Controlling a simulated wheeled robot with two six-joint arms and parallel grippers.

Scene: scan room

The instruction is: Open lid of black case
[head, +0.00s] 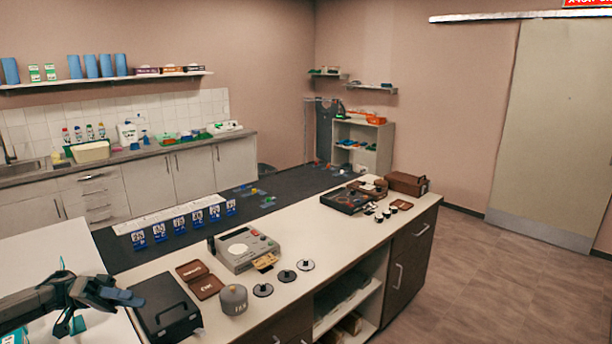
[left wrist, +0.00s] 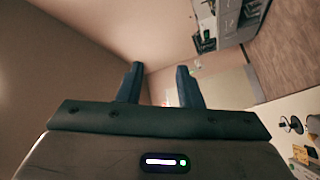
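The black case (head: 165,308) sits on the near left end of the white counter, and its lid looks shut. A dark handle shows on its top. My left gripper (head: 135,297) comes in from the left, with its fingertips just at the case's left edge in the head view. I cannot tell whether they touch it. In the left wrist view the two fingers (left wrist: 160,80) stand apart with nothing between them. The case cannot be made out in that view. My right gripper is not in view.
Right of the case are a grey round pot (head: 233,299), brown trays (head: 200,280), a grey device (head: 244,249) and several small black discs. Blue-and-white cards (head: 180,223) stand in a row behind. A white surface (head: 45,250) lies left of the case.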

